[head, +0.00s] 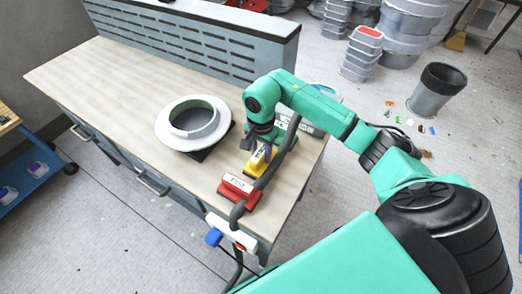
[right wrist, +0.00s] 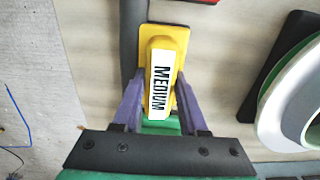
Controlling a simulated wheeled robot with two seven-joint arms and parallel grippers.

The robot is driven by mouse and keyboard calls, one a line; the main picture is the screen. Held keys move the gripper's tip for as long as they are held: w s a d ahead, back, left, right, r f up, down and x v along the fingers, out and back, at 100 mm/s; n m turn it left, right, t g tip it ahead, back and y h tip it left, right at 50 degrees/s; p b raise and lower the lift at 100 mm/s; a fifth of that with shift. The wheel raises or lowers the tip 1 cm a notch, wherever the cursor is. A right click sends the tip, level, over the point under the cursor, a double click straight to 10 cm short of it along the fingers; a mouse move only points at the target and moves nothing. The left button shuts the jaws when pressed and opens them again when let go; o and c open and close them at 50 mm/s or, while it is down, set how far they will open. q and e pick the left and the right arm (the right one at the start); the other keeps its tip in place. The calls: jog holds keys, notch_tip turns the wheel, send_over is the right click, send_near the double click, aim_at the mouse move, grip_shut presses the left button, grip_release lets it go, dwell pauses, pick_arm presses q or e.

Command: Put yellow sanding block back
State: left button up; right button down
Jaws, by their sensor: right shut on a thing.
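The yellow sanding block (head: 256,162) is near the right end of the bench, just behind a red block (head: 239,191). In the right wrist view the yellow block (right wrist: 178,40) has a white label reading MEDIUM. My right gripper (head: 258,146) is above it, pointing down. Its two purple fingers (right wrist: 158,100) are shut on the block's sides. I cannot tell whether the block touches the bench top or is slightly raised. My left gripper is not in view.
A grey hose (head: 283,150) runs right beside the yellow block. A white ring-shaped mould (head: 215,133) sits on a dark pad to the left. A white holder (head: 228,233) is on the front edge. The left bench top (head: 100,80) is clear.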

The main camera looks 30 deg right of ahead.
jog(key=shift+w, duration=0.1)
jog(key=shift+d+f, duration=0.1)
jog(key=shift+f, duration=0.1)
jog(key=shift+c, duration=2.2)
grip_release()
jog(key=shift+r, duration=0.1)
